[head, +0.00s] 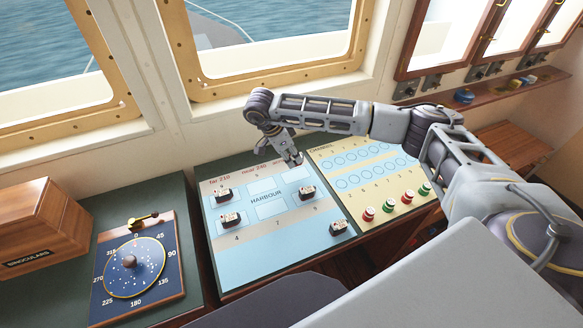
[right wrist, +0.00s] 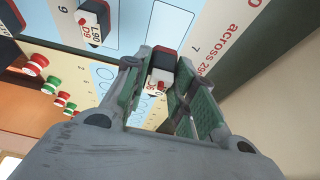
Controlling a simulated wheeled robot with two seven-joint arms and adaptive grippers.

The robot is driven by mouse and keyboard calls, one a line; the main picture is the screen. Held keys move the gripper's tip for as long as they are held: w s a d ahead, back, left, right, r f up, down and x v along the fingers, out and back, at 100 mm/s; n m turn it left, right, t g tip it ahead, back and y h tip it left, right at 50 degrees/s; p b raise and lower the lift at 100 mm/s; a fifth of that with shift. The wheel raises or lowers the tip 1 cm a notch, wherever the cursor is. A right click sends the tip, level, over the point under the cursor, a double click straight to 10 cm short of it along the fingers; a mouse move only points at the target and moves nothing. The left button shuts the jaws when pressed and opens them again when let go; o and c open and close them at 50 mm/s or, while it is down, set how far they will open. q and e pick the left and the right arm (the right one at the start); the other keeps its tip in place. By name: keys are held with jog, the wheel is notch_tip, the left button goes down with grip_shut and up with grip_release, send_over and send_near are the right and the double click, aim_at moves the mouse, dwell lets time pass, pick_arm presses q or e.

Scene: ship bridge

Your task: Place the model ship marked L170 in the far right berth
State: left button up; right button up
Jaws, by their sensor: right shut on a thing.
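My right gripper (head: 293,158) is over the back right part of the blue harbour board (head: 287,235), near a pale berth rectangle (head: 296,174). In the right wrist view, its fingers (right wrist: 162,82) are shut on a small model ship (right wrist: 162,60) with a dark and red top and a white label. The label is partly covered, so I cannot read its full mark. I cannot tell whether the ship touches the board. My left gripper is out of view.
Several ships stand on the board: two at left (head: 223,195) (head: 229,219), one at right (head: 306,193), one at the front right corner (head: 338,228). A yellow panel (head: 365,170) with red and green knobs adjoins the right side. A compass board (head: 133,268) and binoculars box (head: 45,228) are left.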

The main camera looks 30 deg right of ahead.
jog(key=shift+f, duration=1)
jog(key=shift+f+p, duration=0.5)
jog(key=shift+f, duration=1.35)
jog(key=shift+f, duration=0.1)
jog(key=o, duration=0.9)
jog(key=b+v, duration=0.2)
jog(key=v, duration=1)
jog(key=shift+b, duration=0.3)
